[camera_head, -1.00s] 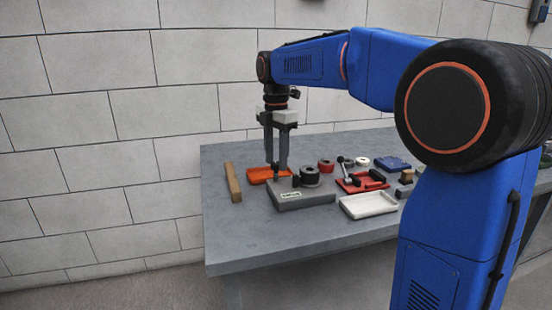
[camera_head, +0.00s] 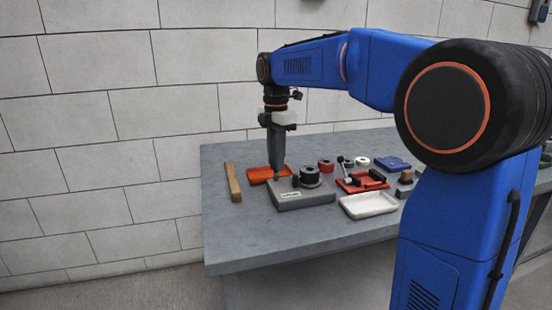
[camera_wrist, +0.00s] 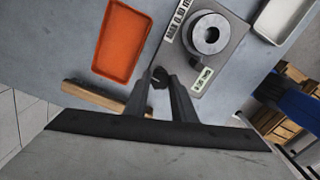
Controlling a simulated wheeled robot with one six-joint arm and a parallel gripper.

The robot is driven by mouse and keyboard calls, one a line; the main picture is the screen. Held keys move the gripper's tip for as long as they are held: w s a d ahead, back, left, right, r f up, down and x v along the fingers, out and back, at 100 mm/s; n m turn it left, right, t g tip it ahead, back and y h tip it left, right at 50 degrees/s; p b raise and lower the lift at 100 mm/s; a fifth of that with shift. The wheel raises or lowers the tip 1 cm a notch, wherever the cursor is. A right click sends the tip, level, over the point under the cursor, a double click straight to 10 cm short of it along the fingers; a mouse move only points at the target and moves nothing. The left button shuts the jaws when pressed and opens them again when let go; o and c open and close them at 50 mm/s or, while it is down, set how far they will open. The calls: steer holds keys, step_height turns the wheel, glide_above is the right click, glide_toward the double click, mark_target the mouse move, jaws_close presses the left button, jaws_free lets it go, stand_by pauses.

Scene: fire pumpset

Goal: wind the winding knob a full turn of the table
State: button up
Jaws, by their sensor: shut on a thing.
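The winding knob (camera_wrist: 159,77) is a small dark piece at the left corner of a grey box (camera_head: 308,198), largely hidden between my fingertips. The box also shows in the wrist view (camera_wrist: 172,60), with white labels and a round drum (camera_wrist: 211,34) on top. My gripper (camera_head: 278,172) points straight down over that corner, its fingers seen edge-on. In the wrist view my gripper (camera_wrist: 160,82) has its two fingertips close together, shut on the knob.
An orange tray (camera_wrist: 122,41) and a wooden bar (camera_head: 233,182) lie left of the box. A white tray (camera_head: 368,205) and a red tray (camera_head: 350,185) with tools lie right of it. The table (camera_head: 230,245) is clear in front.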

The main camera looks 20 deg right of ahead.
steer(key=m, duration=0.8)
steer(key=shift+m, duration=0.3)
steer(key=m, duration=0.4)
steer(key=shift+m, duration=0.3)
steer(key=m, duration=1.3)
steer(key=shift+m, duration=0.3)
steer(key=m, duration=0.4)
steer(key=shift+m, duration=2.1)
